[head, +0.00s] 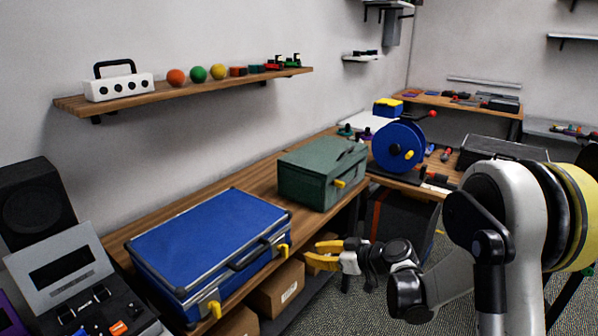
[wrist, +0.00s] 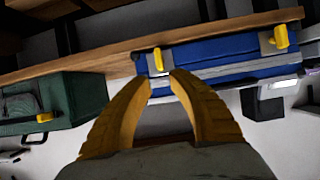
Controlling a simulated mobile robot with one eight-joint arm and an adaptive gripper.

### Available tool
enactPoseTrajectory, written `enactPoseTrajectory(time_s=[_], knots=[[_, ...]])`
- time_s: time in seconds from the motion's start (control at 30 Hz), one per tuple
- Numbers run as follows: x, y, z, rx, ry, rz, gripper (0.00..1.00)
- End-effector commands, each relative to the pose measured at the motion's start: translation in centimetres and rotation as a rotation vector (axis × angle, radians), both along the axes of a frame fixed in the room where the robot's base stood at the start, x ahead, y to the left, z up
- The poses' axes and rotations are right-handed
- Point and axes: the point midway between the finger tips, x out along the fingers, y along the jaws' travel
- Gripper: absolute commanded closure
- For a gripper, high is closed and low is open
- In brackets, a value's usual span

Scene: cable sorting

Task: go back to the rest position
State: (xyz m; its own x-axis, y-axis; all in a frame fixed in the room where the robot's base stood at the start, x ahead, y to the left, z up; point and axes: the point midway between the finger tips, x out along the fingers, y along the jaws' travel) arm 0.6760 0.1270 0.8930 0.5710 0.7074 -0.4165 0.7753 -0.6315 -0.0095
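My gripper (head: 322,256) has yellow fingers and hangs in the air in front of the workbench, right of the blue case. In the wrist view my gripper (wrist: 160,82) has its two fingertips apart with nothing between them. The blue case (head: 205,238) lies closed on the bench, with yellow latches on its front. It also shows beyond the fingertips in the wrist view (wrist: 220,58), apart from them. The green box (head: 310,172) stands closed on the bench behind my gripper, and shows at the left of the wrist view (wrist: 70,102).
Cardboard boxes (head: 280,287) sit under the workbench (head: 235,182). A blue cable reel (head: 392,148) stands behind, and an open grey case (head: 62,270) lies at the left. A wall shelf (head: 190,92) holds balls and small items. Carpet floor (head: 345,312) shows below my gripper.

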Motion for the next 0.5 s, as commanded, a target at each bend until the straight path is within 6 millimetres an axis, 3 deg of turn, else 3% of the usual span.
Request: enactPoseTrajectory(time_s=[0.27, 0.5], knots=[[-6.5, -1.6, 6.5, -0.087, 0.222, -0.163, 0.77], [-14.8, -4.5, 10.1, -0.163, 0.379, -0.375, 0.77]])
